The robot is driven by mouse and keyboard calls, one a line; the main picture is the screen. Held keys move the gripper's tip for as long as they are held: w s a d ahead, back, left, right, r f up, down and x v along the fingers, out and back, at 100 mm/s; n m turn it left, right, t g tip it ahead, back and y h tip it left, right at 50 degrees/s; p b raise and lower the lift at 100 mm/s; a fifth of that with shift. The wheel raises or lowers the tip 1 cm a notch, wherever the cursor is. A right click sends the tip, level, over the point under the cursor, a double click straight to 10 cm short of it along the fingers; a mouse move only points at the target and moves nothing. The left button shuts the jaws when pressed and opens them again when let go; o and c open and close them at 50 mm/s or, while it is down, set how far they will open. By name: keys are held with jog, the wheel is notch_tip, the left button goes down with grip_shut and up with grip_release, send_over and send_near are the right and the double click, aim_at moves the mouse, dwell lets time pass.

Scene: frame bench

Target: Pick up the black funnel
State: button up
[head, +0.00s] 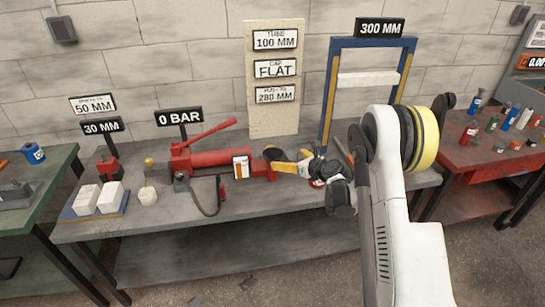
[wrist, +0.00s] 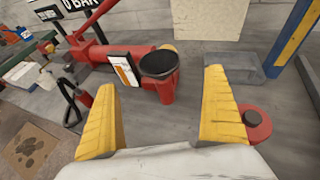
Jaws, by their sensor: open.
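The black funnel (wrist: 159,63) shows in the wrist view as a dark round cup. It sits upright at the top of a short red cylinder (wrist: 166,90) at the end of the red pump. My gripper (wrist: 161,82) is open, with its yellow fingers wide apart and nothing between them. The funnel is ahead of the fingertips, between them in the picture and apart from both. In the head view my gripper (head: 296,161) hangs over the bench by the pump's right end. A small dark shape there may be the funnel, but I cannot tell.
The red pump (head: 205,165) with its raised handle lies left of my gripper. A white-and-orange card (wrist: 125,70) stands close left of the funnel. A blue frame (head: 326,100) rises at the back right. White blocks (head: 110,197) lie at the left of the grey bench (head: 255,215).

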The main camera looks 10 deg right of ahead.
aim_at(270, 153)
jog(key=b+x, duration=0.1)
jog(key=x, duration=0.2)
jog(key=b+x, duration=0.1)
jog(key=x, duration=0.3)
jog(key=b+x, duration=0.1)
jog(key=x, duration=0.2)
jog(key=shift+w+a+f, duration=0.15)
jog(key=shift+f, duration=0.25)
jog(key=c, duration=1.3)
jog(key=shift+c, duration=0.2)
jog(key=shift+r, duration=0.1)
